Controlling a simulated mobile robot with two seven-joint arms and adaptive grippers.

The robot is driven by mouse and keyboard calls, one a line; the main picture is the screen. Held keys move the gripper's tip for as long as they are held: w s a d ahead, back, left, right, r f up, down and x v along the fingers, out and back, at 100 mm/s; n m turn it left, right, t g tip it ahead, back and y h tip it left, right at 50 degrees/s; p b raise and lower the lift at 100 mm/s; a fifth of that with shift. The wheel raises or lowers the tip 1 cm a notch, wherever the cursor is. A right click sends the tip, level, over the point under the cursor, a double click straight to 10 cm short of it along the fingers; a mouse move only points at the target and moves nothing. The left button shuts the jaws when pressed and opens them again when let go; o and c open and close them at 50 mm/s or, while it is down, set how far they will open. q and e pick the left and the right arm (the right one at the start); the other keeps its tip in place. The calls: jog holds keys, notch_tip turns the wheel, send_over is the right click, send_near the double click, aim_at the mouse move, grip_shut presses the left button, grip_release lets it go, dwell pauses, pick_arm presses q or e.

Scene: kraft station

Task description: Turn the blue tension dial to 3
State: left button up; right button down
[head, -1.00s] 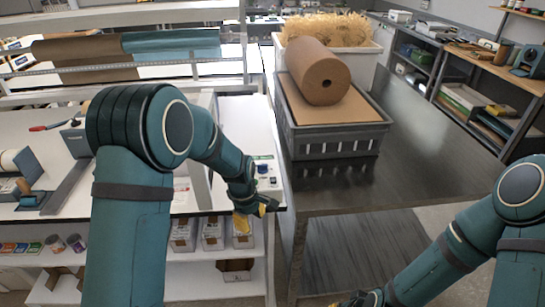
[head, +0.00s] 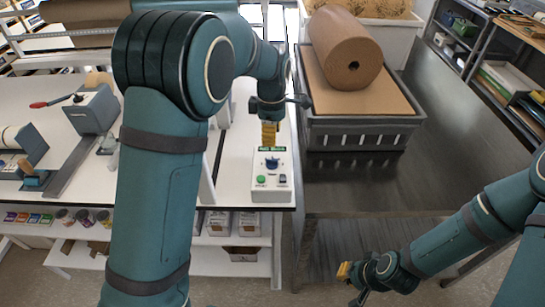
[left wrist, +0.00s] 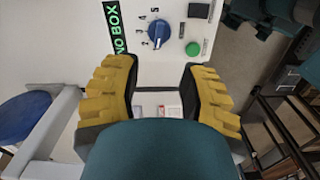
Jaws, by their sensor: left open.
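The blue tension dial (head: 271,163) sits on the sloped white face of a control box (head: 257,194) at the bench's right end. In the left wrist view the blue dial (left wrist: 158,34) shows a pale pointer line, with small numbers around its left side; I cannot read the setting surely. My left gripper (head: 269,134) hangs just above the box, near the dial. In the left wrist view its yellow fingers (left wrist: 160,70) are spread wide and empty, with the dial beyond them. My right gripper (head: 346,271) is low at the lower right, its jaws too small to judge.
A green button (left wrist: 193,48) and a black switch (left wrist: 198,10) sit close to the dial. A grey crate (head: 352,134) with a brown paper roll (head: 345,48) stands right of the box on a dark table (head: 440,175). A grey device (head: 92,110) stands left on the bench.

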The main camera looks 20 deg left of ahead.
aim_at(272, 159)
pick_arm(q)
notch_tip(272, 159, down, 10)
jog(key=shift+w+f, duration=0.1)
dwell(0.4)
grip_shut()
